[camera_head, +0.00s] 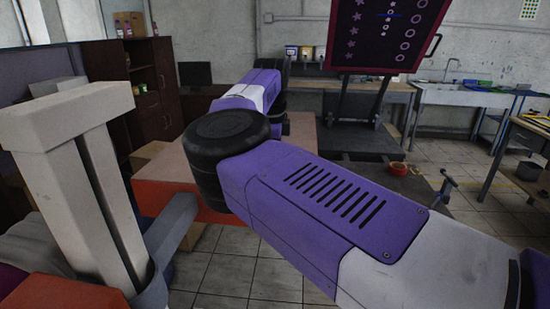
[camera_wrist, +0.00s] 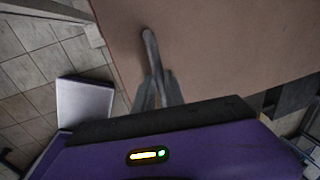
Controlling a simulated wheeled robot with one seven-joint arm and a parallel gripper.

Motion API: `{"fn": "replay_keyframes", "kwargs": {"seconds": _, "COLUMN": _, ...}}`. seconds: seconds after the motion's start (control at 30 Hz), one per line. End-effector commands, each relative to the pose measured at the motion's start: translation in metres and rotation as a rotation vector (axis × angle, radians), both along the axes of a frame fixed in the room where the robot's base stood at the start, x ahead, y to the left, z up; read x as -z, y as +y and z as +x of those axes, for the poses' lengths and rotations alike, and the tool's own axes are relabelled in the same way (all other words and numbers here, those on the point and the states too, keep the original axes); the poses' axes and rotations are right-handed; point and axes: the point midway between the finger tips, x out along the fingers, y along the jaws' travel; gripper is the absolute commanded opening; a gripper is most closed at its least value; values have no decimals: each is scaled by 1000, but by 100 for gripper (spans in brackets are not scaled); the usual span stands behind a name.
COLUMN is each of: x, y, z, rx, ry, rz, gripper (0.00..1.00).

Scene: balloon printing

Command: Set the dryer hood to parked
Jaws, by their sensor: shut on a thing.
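A broad pinkish-brown panel (camera_wrist: 220,40) fills the upper part of the wrist view; it may be part of the dryer hood, but I cannot tell for certain. A thin grey rod or handle (camera_wrist: 149,45) stands out in front of it. My gripper (camera_wrist: 158,84) is shut on this handle, near the panel's lower left part. In the head view a salmon-coloured box-like body (camera_head: 163,168) shows behind my purple arm, perhaps the same thing. My arm hides much of it, and my gripper does not show there.
A pale post with a crossbar (camera_head: 105,190) and a grey beam (camera_head: 168,228) stand close at the left. A dark printed screen (camera_head: 385,35) on a stand is at the back. A sink bench (camera_head: 465,97) and a table (camera_head: 520,135) are at the right.

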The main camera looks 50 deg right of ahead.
Motion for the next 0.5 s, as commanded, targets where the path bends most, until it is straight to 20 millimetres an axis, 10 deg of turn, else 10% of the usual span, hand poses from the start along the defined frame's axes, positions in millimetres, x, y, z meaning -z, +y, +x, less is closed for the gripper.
{"fn": "replay_keyframes", "kwargs": {"seconds": 0.33, "x": -3, "y": 2, "z": 10, "rx": -17, "ry": -22, "rz": -10, "gripper": 0}}
{"fn": "replay_keyframes", "kwargs": {"seconds": 0.4, "x": -3, "y": 2, "z": 9, "rx": -17, "ry": -20, "rz": -10, "gripper": 28}}
{"fn": "replay_keyframes", "kwargs": {"seconds": 0.5, "x": -3, "y": 1, "z": 8, "rx": -14, "ry": -18, "rz": -9, "gripper": 36}}
